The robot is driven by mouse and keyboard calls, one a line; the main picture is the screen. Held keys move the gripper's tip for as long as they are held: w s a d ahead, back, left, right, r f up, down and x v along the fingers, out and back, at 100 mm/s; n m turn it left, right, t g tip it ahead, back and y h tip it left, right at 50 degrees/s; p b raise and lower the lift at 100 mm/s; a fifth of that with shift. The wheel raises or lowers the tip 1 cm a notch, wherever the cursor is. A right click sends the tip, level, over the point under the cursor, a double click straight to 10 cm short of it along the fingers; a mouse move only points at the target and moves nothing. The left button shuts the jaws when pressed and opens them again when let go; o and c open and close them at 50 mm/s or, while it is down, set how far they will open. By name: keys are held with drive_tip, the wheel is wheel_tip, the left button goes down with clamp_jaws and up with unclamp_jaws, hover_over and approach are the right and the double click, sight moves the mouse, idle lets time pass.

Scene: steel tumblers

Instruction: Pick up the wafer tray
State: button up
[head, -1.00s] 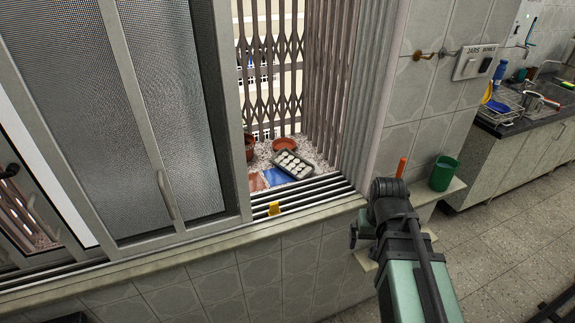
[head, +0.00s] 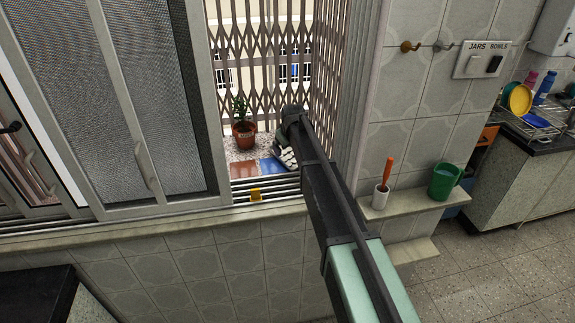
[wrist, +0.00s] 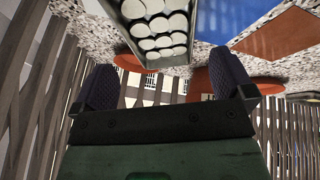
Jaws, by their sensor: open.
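The wafer tray holds several pale round wafers and lies on the speckled ledge beyond the window track. In the head view the tray (head: 286,158) is partly hidden by my arm. In the wrist view the tray (wrist: 193,38) is at top centre, with its near end close to the gap between my fingers. My gripper (wrist: 165,74) is open, one dark finger to each side, with nothing held. In the head view my gripper (head: 284,134) is at the tray, mostly hidden behind my arm; I cannot tell whether it touches.
A potted plant (head: 244,132) stands left of the tray. A blue tile (head: 272,167) and a reddish tile (head: 243,170) lie before it. A folding lattice grille (head: 265,60) closes the back. The sliding window (head: 150,90) stands left; a yellow piece (head: 255,195) sits on the track.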

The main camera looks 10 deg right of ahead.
sight(288, 156)
drive_tip(key=b+x, duration=0.4)
drive_tip(key=x, duration=0.2)
drive_tip(key=shift+d+f+b, duration=0.1)
drive_tip(key=shift+f+b, duration=0.2)
drive_tip(key=shift+b, duration=0.1)
drive_tip(key=shift+s+r, duration=0.1)
drive_tip(key=shift+r, duration=0.2)
drive_tip(key=c, duration=0.8)
drive_tip(key=shift+c, duration=0.2)
drive_tip(key=shift+r+p, duration=0.1)
drive_tip(key=shift+p, duration=0.25)
